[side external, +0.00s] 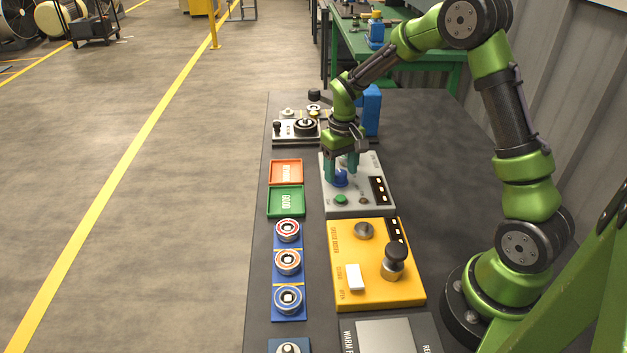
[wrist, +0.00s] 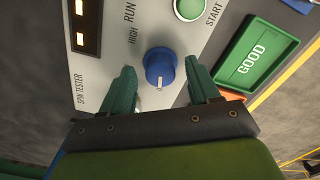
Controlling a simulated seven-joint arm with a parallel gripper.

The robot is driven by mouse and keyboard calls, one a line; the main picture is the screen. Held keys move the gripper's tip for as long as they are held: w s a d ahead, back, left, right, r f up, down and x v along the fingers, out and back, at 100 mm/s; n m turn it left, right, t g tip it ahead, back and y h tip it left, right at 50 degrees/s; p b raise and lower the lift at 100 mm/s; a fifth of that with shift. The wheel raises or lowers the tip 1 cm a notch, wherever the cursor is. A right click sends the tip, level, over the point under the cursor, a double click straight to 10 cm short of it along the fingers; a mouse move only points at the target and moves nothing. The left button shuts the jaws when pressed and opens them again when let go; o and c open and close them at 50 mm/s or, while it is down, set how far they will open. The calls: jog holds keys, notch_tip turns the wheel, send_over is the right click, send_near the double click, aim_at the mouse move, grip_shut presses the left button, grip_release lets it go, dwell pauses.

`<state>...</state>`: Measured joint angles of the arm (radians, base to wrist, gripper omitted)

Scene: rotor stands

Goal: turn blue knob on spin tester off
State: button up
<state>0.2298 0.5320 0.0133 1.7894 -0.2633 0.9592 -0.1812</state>
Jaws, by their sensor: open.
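The spin tester (side external: 350,205) is a grey panel on the dark bench. It has a blue knob (side external: 341,179), a green start button (side external: 341,199) and a dark display strip (side external: 379,190). In the wrist view the blue knob (wrist: 160,67) has a pale pointer mark, and "HIGH" and "RUN" are printed near it. My gripper (side external: 342,172) is over the knob, pointing down. In the wrist view its two teal fingers (wrist: 160,82) are apart, one on each side of the knob, with gaps showing between. The label at the knob's near side is partly hidden.
A green "GOOD" tray (side external: 286,201) and an orange-red tray (side external: 286,172) lie left of the tester. A yellow panel (side external: 345,300) with a dark knob stands in front. Several rotors on blue stands (side external: 289,262) line the left edge. A blue-backed device (side external: 372,108) stands behind.

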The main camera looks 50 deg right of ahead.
aim_at(340, 172)
notch_tip(340, 172, up, 16)
jog(key=shift+r, duration=0.15)
dwell(0.4)
jog(key=s+a+r+t+y, duration=0.1)
jog(key=s+a+t, duration=0.2)
jog(key=s+a, duration=0.3)
jog(key=s+a+r+t+y, duration=0.1)
jog(key=s+a+t, duration=0.3)
jog(key=s, duration=0.8)
jog(key=a+r, duration=0.1)
jog(key=a, duration=0.1)
jog(key=shift+a+r+m, duration=0.2)
jog(key=shift+a+m, duration=0.1)
jog(key=shift+m, duration=0.1)
